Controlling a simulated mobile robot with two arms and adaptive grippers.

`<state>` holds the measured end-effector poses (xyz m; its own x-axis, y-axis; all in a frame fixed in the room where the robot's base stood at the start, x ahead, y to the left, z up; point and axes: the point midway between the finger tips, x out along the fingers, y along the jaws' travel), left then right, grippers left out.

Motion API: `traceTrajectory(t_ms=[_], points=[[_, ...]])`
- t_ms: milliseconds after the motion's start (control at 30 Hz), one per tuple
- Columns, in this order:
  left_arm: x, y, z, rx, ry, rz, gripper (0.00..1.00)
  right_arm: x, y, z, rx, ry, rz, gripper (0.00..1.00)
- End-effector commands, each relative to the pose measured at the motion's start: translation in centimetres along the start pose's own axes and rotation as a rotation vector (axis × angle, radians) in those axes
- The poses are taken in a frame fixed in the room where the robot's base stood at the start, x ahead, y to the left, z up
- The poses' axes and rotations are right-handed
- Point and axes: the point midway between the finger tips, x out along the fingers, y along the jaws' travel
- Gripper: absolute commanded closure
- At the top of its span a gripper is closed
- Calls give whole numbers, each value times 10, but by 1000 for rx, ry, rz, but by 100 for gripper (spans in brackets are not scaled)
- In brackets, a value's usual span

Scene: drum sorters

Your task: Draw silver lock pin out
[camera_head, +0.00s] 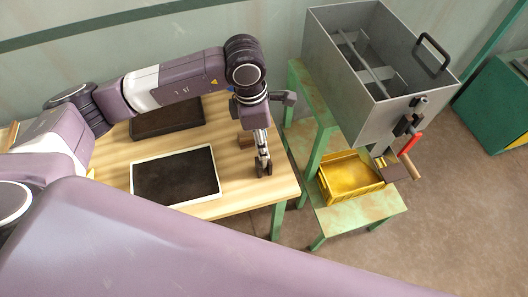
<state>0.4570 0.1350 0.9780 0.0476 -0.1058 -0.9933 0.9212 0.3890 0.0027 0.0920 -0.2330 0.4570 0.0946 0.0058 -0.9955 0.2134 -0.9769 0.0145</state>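The grey metal drum sorter box (355,98) stands at the upper right on a green stand. Its front face carries dark fittings (404,125) and a red lever (410,142). The silver lock pin is too small for me to make out among these fittings. My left gripper (264,170) points down over the right end of the wooden table, well left of the sorter and apart from it. Its fingertips look close together, with nothing visible between them; the opening is unclear. My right gripper is out of view.
A yellow bin (350,178) sits below the sorter on the green stand (368,213). A white-edged dark mat (176,176), a dark tray (166,120) and a small brown block (245,140) are on the table (235,203). A green cabinet (492,105) stands at right.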

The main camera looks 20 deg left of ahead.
Motion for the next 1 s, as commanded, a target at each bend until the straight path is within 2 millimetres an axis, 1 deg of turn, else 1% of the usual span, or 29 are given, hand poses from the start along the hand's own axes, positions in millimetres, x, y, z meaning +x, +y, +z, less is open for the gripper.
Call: traceTrajectory(t_ms=[167, 267, 300, 400, 500, 700, 1000], points=[[17, 0, -3, -1, 2, -5, 61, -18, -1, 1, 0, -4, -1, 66], [32, 2, -5, -1, 1, -6, 61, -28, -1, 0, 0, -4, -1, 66], [40, 2, -4, 0, 0, -6, 61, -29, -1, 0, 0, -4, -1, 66], [51, 3, -3, 1, -3, -4, 61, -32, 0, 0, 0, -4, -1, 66], [57, 3, -4, 2, -3, -3, 61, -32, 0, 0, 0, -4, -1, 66], [57, 3, -4, 2, -4, -2, 62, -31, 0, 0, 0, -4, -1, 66], [57, 3, -4, 2, -4, -2, 95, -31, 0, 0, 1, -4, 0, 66]])
